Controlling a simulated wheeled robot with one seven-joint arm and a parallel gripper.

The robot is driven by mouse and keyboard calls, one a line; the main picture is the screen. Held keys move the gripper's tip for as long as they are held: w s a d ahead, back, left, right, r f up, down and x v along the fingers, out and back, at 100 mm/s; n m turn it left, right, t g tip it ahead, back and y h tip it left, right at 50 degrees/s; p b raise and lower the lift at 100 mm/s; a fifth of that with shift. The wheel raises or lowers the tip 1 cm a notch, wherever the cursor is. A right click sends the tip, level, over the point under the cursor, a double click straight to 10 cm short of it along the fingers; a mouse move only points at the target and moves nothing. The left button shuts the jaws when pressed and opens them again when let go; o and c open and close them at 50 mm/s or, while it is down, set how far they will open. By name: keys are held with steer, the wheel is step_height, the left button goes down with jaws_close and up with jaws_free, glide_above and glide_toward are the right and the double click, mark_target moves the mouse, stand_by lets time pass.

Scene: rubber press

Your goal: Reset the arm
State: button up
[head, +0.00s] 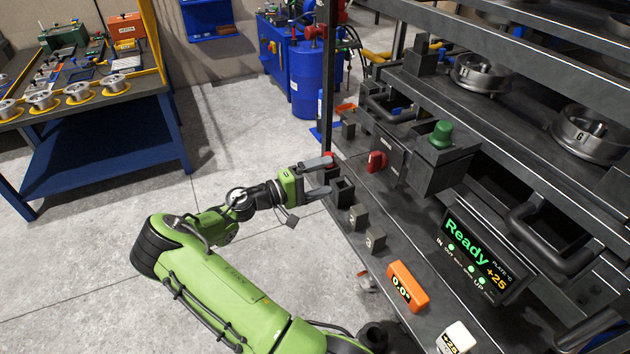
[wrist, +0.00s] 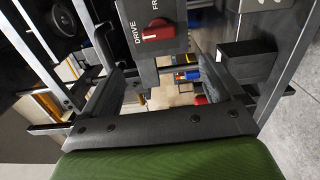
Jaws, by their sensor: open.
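My green arm reaches across the floor toward the press (head: 400,200) on the right of the head view. My gripper (head: 326,175) is open, with its two dark fingers apart beside the front edge of the press. In the wrist view my gripper (wrist: 160,95) shows nothing held between its fingers. A red knob (head: 376,162) on a dark box is just right of the fingertips. In the wrist view this red knob (wrist: 158,34) is on a panel marked DRIVE, ahead of the fingers. I cannot tell whether a finger touches the press.
The press has a green button (head: 441,134), a display (head: 478,255) reading Ready and +25, and an orange gauge (head: 407,286) reading 0.0. A blue workbench (head: 100,130) with reels stands at left. A blue drum (head: 305,80) stands behind. The grey floor (head: 240,130) between is clear.

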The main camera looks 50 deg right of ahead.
steer(key=shift+v, duration=1.05)
steer(key=s+a+r+n+t+y, duration=0.1)
steer(key=s+a+r+t+y, duration=0.3)
steer(key=a, duration=0.7)
steer(key=s+a+r+n+t+y, duration=0.2)
steer(key=s+a+r+t+y, duration=0.2)
steer(key=a, duration=0.7)
steer(key=s+a+r+n+t+y, duration=0.2)
steer(key=s+a+t+y, duration=0.3)
steer(key=a+y, duration=0.3)
steer(key=s+a+r, duration=0.1)
steer(key=a, duration=0.2)
steer(key=shift+a+r+t, duration=0.35)
steer(key=shift+r+t, duration=0.05)
